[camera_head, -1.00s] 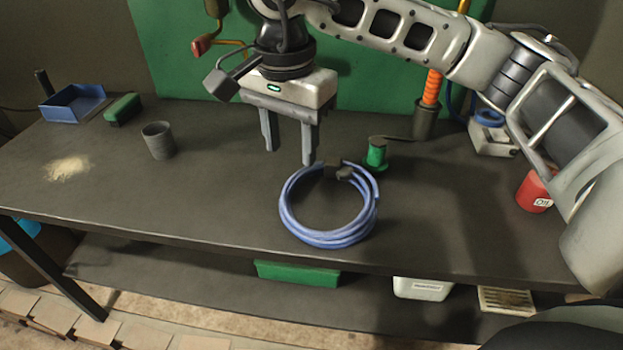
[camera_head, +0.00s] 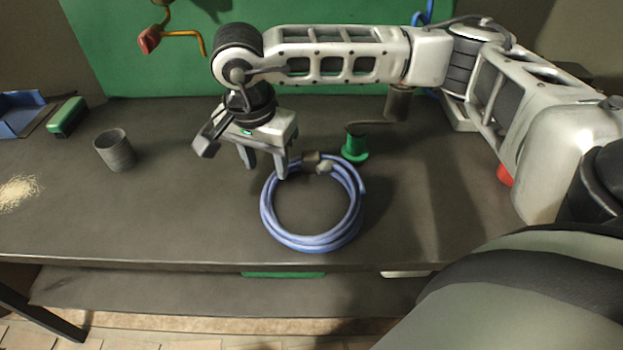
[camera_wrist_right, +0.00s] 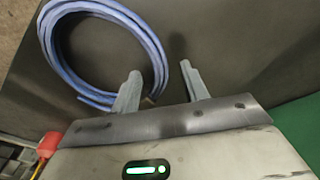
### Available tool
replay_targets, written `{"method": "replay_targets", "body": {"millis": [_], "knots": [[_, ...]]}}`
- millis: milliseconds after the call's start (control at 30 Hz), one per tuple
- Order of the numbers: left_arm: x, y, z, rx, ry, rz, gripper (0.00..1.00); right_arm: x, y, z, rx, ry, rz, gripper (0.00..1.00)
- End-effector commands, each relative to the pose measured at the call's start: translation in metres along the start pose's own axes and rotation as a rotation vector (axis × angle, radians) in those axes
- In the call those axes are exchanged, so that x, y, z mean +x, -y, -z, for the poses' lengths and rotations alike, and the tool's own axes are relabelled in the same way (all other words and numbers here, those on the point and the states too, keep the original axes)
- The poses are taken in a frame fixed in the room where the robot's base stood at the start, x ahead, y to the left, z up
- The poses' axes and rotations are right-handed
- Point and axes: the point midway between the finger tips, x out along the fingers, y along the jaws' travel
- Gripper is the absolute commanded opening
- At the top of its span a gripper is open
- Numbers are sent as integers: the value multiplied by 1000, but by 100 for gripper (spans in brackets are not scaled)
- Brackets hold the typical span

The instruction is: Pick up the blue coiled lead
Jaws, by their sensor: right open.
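The blue coiled lead (camera_head: 312,241) lies on the dark workbench in the middle of the head view, with dark and grey connector ends at its far side. It also shows in the right wrist view (camera_wrist_right: 60,62) at the upper left. My right gripper (camera_head: 266,172) is open and empty, at the far left edge of the coil. In the right wrist view its fingers (camera_wrist_right: 158,82) stand apart, one finger overlapping the coil's edge in the picture and the other over bare bench. Whether a finger touches the coil I cannot tell. My left gripper is not in view.
A green spool (camera_head: 355,147) stands just behind the coil. A grey cup (camera_head: 115,152), a green brush-like block (camera_head: 67,117), a blue tray (camera_head: 20,115) and a pale granular pile (camera_head: 18,192) are at left. A red container (camera_head: 504,175) is partly hidden by my right arm. The bench (camera_head: 190,215) front-left is clear.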

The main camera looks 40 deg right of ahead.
Motion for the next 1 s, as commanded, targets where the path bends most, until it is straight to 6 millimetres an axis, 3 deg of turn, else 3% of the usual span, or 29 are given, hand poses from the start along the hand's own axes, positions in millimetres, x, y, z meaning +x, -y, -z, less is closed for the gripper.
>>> {"method": "replay_targets", "body": {"millis": [133,300,567,600,767,1000], "knots": [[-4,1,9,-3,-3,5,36,20,-5,-2,0,1,-7,45],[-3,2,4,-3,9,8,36,43,-5,-3,2,1,-4,45],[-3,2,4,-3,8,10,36,47,-4,-3,1,0,-1,45],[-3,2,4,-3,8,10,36,47,-4,-3,1,0,-1,42],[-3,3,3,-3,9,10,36,47,-4,-3,1,0,-1,0],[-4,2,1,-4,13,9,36,46,-4,-3,1,0,-1,0]]}}
